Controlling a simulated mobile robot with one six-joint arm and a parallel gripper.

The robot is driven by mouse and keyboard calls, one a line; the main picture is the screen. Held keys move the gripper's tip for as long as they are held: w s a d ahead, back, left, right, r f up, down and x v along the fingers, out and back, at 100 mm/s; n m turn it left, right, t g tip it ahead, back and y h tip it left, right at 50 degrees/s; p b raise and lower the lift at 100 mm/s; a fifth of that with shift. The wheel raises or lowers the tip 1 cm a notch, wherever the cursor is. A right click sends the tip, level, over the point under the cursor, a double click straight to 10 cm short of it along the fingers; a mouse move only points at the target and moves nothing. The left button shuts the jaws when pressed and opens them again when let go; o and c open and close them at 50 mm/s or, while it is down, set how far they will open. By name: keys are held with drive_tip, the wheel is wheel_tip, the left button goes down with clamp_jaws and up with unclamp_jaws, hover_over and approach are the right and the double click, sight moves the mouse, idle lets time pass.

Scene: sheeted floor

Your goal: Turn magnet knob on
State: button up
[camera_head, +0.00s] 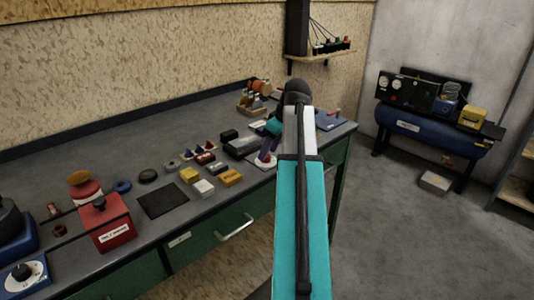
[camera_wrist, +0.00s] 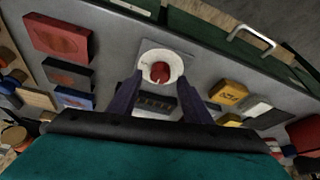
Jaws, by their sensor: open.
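A round white dial with a red centre (camera_wrist: 160,70), which looks like the magnet knob, sits on a grey plate (camera_wrist: 183,47) between and just beyond my fingertips in the wrist view. My gripper (camera_wrist: 160,88) is open, with one dark finger on each side below the dial. I see no contact with the red centre. In the head view my gripper (camera_head: 266,157) points down at a pale plate (camera_head: 257,164) near the bench's front edge. My arm and fingers hide most of the knob there.
Yellow and white blocks (camera_head: 230,178) lie left of my gripper on the grey bench. A black box (camera_head: 241,147) stands close behind. A red box (camera_head: 107,222) and a blue box with a black knob (camera_head: 24,273) stand at far left.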

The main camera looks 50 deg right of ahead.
drive_tip(key=shift+x, duration=0.85)
drive_tip(key=c, duration=1.1)
